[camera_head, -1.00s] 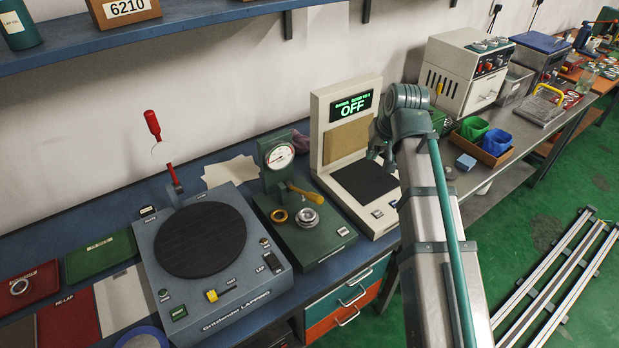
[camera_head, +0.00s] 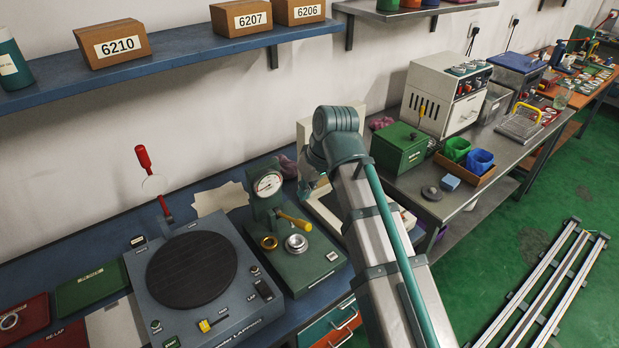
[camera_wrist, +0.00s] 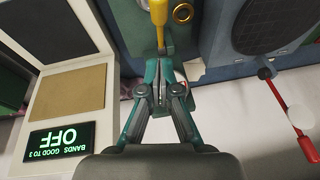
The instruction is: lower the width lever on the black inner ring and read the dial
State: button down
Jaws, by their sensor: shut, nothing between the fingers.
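The green gauge stand (camera_head: 316,268) carries a round white dial (camera_head: 268,184), too small to read. A yellow-handled lever (camera_head: 294,221) sticks out from it to the right. A brass ring (camera_head: 269,242) and a silver ring with a dark centre (camera_head: 297,243) sit on the stand's base; I cannot make out a black inner ring. In the wrist view my gripper (camera_wrist: 160,98) is shut and empty, with the yellow lever handle (camera_wrist: 158,10) beyond its fingertips, apparently apart. The fingers partly cover the dial (camera_wrist: 187,90). In the head view my arm hides most of the gripper.
The lapping machine (camera_head: 225,308) stands left of the gauge, with a red-handled lever (camera_head: 143,157) behind it. The display stand reading OFF (camera_wrist: 57,138) is right of the gauge, mostly behind my arm in the head view. A shelf (camera_head: 180,52) with boxes runs above.

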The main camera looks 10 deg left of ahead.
jog(key=f, duration=0.2)
jog(key=s+f+p, duration=0.1)
jog(key=f, duration=0.1)
jog(key=shift+a+f, duration=0.1)
jog(key=shift+f, duration=0.25)
jog(key=shift+s+f, duration=0.2)
jog(key=shift+f, duration=0.55)
jog(key=shift+d+f, duration=0.15)
jog(key=shift+d, duration=0.05)
